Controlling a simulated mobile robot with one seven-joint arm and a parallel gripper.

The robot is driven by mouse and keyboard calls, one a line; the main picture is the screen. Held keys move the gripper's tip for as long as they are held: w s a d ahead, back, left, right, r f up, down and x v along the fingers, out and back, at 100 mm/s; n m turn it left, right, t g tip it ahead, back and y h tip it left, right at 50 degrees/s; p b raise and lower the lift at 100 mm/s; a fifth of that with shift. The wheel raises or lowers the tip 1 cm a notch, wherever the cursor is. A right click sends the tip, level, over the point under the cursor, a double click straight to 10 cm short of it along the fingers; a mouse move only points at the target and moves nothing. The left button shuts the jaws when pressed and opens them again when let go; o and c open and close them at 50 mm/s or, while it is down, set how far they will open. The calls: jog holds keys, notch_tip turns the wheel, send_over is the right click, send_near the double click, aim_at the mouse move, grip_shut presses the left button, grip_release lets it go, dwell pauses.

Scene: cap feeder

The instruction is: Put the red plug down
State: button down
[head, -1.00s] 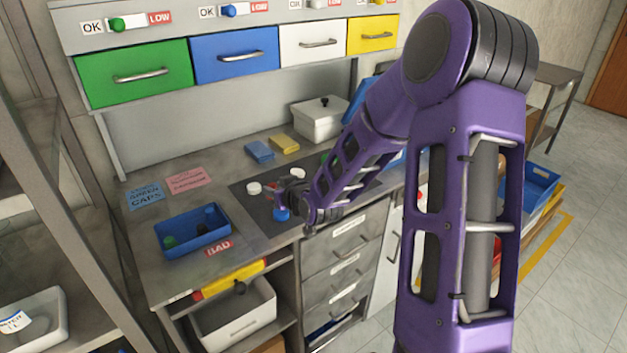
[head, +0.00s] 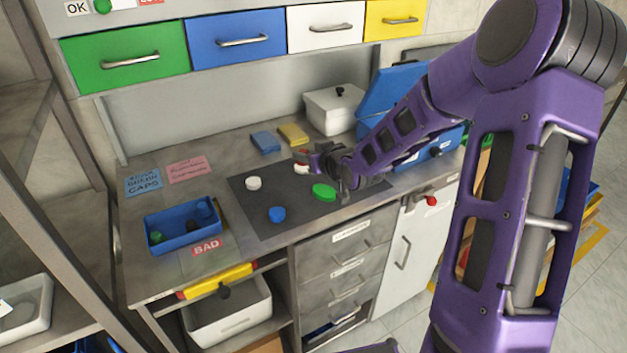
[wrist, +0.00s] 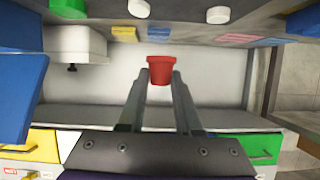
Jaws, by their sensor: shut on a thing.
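The red plug (wrist: 159,70) is between my fingertips in the wrist view, wide end toward the picture's top. In the head view only a small red part of it (head: 301,151) shows at the gripper's left. My gripper (head: 312,157) is shut on it, over the back right of the dark mat (head: 244,209). The wrist view looks level at the back panel, upside down, and the plug appears clear of the bench top. Its exact height is hard to tell.
On the mat are a white cap (head: 253,183), a blue cap (head: 277,214), a green cap (head: 324,192) and a second white cap (head: 302,169) near my gripper. A blue tray (head: 180,246) stands left, a lidded white box (head: 333,110) behind. The mat's middle is free.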

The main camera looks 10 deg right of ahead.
aim_at(307, 195)
notch_tip(307, 195, down, 10)
jog(key=shift+r+b, duration=0.1)
jog(key=shift+b, duration=0.6)
jog(key=shift+f, duration=0.2)
jog(key=c, duration=0.9)
grip_release()
